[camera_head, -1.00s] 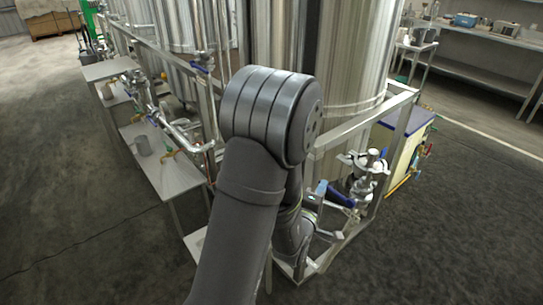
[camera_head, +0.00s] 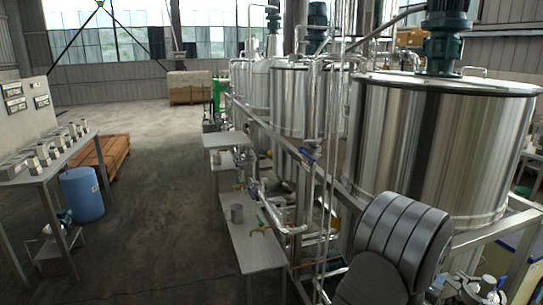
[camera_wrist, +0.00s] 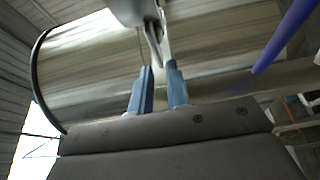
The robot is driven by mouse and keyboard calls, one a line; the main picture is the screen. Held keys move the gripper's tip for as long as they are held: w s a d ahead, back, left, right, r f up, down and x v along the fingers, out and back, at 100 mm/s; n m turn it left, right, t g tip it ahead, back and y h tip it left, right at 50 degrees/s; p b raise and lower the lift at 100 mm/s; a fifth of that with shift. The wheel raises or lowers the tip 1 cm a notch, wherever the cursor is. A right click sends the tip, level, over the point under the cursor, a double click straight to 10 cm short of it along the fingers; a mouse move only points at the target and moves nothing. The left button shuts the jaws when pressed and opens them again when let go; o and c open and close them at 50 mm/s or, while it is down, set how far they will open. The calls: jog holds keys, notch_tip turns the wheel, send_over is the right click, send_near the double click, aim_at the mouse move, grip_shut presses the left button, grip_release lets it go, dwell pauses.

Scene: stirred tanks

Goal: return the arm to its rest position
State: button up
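My arm's dark grey link shows at the bottom right of the head view, in front of the large steel tank (camera_head: 425,150). My gripper (camera_wrist: 160,68) is not visible there. A blue bar (camera_wrist: 286,34), probably a valve handle, slants at the upper right of the wrist view. A rounded grey metal part is cut off at the top edge, beyond the fingertips. How near these are to the fingers I cannot tell.
Side tables (camera_head: 255,245) and pipework run along the tank frame. A bench with several metal blocks (camera_head: 45,160), a blue drum (camera_head: 82,195) and a wooden stack (camera_head: 100,157) stand at left. The floor (camera_head: 165,190) between is clear.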

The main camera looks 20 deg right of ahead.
jog(key=shift+x, duration=2.6)
jog(key=v, duration=1.8)
jog(key=x, duration=1.7)
jog(key=shift+w+d, duration=0.15)
jog(key=shift+d, duration=0.35)
jog(key=shift+r+m+h, duration=0.25)
jog(key=shift+m+h, duration=0.15)
jog(key=shift+m, duration=0.6)
